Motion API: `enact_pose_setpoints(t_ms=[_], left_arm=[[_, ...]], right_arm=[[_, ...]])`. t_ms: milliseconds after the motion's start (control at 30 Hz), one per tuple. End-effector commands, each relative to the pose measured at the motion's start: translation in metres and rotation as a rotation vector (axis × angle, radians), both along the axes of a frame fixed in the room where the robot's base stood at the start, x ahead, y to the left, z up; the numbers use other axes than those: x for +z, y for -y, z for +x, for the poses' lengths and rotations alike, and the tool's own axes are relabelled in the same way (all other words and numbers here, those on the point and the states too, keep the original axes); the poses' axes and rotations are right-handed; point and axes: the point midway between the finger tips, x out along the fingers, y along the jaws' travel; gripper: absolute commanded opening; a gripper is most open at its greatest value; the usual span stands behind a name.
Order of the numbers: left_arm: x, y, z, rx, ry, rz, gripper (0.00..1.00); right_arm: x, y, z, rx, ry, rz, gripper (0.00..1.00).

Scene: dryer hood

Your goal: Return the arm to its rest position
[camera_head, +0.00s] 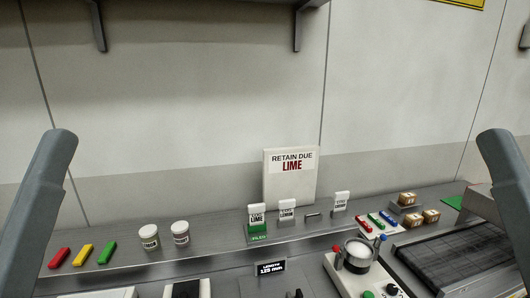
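A grey link of my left arm (40,205) rises along the left edge of the head view. A matching link of my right arm (508,195) rises along the right edge. Both stand clear of the bench objects, one on each side. Neither gripper shows in this view, so I cannot see their fingers or whether they hold anything.
A steel bench shelf (215,258) carries red (59,258), yellow (83,255) and green (107,252) bars, two white jars (149,238), label cards (257,216) and a "RETAIN DUE LIME" sign (291,178). A round-topped device (359,252), small boxes (431,216) and a dark conveyor (450,262) are at right.

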Motion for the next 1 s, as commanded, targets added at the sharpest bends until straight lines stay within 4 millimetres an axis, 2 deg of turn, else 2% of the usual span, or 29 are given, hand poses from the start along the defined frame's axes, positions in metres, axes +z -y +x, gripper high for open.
enact_pose_setpoints(t_ms=[33, 400, 500, 600, 733, 867, 967, 1000], left_arm=[[0.049, 0.0, 0.0, 0.0, -0.001, 0.0, 1.0], [0.224, 0.0, 0.0, 0.0, -0.001, 0.0, 1.0], [0.256, 0.0, 0.0, 0.0, -0.001, 0.0, 1.0], [0.273, 0.0, 0.0, 0.0, -0.001, 0.0, 1.0], [0.277, 0.0, 0.0, 0.0, -0.002, 0.0, 1.0], [0.27, 0.0, 0.0, 0.0, -0.002, 0.0, 1.0], [0.255, 0.0, 0.0, 0.0, -0.002, 0.0, 1.0], [0.244, 0.0, 0.0, 0.0, -0.002, 0.0, 1.0]], right_arm=[[0.049, 0.0, 0.0, 0.001, 0.0, 0.001, 0.5], [0.224, 0.0, 0.0, 0.002, -0.002, 0.0, 0.5], [0.256, 0.0, 0.001, 0.002, -0.002, 0.0, 0.5], [0.273, 0.0, 0.001, 0.002, -0.002, 0.0, 0.5], [0.276, 0.0, 0.001, 0.003, -0.002, 0.001, 0.5], [0.27, 0.0, 0.001, 0.003, -0.002, 0.001, 0.5], [0.255, 0.0, 0.001, 0.003, -0.002, 0.001, 0.5], [0.244, 0.0, 0.001, 0.003, -0.002, 0.001, 0.5]])
